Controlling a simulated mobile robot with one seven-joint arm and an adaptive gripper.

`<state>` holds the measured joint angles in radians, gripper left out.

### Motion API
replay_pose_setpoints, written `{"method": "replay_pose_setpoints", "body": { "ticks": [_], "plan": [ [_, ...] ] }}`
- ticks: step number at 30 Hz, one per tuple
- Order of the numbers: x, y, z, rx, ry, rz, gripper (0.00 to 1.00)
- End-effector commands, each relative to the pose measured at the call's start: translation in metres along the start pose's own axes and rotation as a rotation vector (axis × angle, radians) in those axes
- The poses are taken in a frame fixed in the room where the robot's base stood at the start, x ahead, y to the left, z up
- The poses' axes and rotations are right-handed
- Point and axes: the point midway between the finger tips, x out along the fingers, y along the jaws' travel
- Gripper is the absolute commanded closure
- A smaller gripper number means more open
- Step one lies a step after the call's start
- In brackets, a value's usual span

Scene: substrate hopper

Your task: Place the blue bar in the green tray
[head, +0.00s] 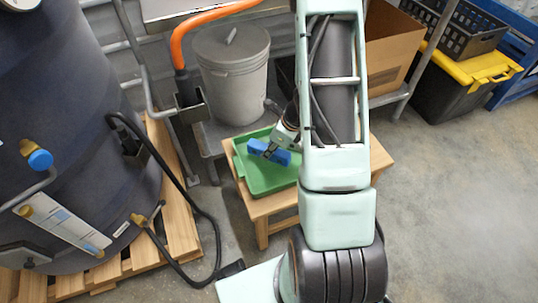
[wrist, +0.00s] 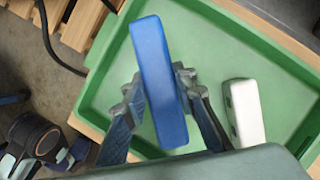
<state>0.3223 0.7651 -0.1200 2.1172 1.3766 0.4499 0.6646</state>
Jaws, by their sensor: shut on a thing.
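The blue bar (wrist: 158,80) is held between the two fingers of my gripper (wrist: 155,98) in the wrist view. The head view also shows the blue bar (head: 268,152) at my gripper (head: 277,148), over the green tray (head: 266,180). The green tray (wrist: 105,85) lies below the bar in the wrist view. I cannot tell whether the bar touches the tray floor. A white block (wrist: 244,112) lies in the tray, to the right of my gripper. In the head view my arm hides the tray's right side.
The tray sits on a small wooden table (head: 262,207). A grey lidded bucket (head: 233,75) stands behind it. A large dark tank (head: 75,130) on a wooden pallet (head: 178,215) and a black hose (head: 200,210) are to the left. Open concrete floor (head: 460,200) lies to the right.

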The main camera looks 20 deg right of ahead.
Motion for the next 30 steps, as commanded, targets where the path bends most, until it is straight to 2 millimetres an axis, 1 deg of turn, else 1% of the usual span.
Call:
{"method": "replay_pose_setpoints", "body": {
  "ticks": [2, 4, 7, 14, 18, 19, 21, 23, 24, 30],
  "plan": [
    [0.010, -0.005, -0.001, -0.001, 0.000, 0.001, 1.00],
    [0.024, -0.004, -0.007, 0.001, 0.001, 0.002, 1.00],
    [0.035, -0.004, -0.012, 0.000, 0.001, 0.001, 1.00],
    [0.034, -0.004, -0.011, -0.001, 0.000, -0.001, 1.00],
    [0.038, -0.004, -0.013, -0.001, 0.000, -0.001, 1.00],
    [0.037, -0.004, -0.013, -0.001, 0.000, -0.001, 0.72],
    [0.036, -0.004, -0.013, -0.001, 0.000, 0.000, 0.65],
    [0.036, -0.004, -0.013, -0.001, 0.000, 0.000, 0.58],
    [0.036, -0.004, -0.013, -0.001, 0.000, 0.000, 0.57],
    [0.036, -0.004, -0.013, -0.001, 0.000, 0.000, 0.57]
  ]
}}
